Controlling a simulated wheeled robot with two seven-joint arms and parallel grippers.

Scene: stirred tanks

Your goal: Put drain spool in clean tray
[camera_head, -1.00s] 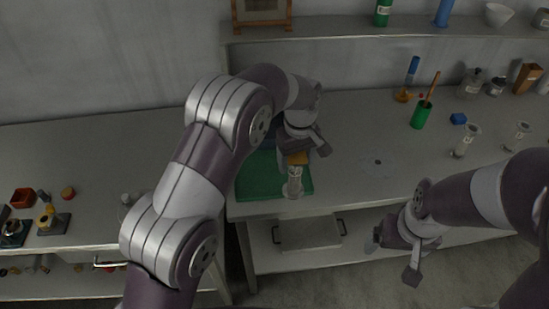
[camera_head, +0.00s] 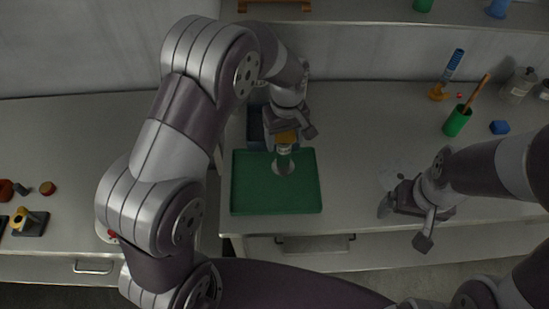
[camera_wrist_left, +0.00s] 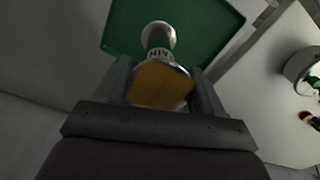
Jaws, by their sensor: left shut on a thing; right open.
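My left gripper (camera_head: 287,136) is shut on the drain spool (camera_head: 284,162), which has an orange block at the top, a green band and a pale round flange at its lower end. The spool hangs roughly upright over the back middle of the green tray (camera_head: 248,192), taken as the clean tray. In the left wrist view the spool's flange (camera_wrist_left: 158,32) shows against the green tray (camera_wrist_left: 205,32). I cannot tell whether the flange touches the tray floor. My right gripper (camera_head: 404,225) is open and empty at the bench's front edge, right of the tray.
A dark blue tray (camera_head: 256,128) lies behind the green tray, partly hidden by my left arm. A green cup (camera_head: 457,121), a blue block (camera_head: 500,127) and an orange-based stand (camera_head: 439,94) are at right. The rest of the green tray looks empty.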

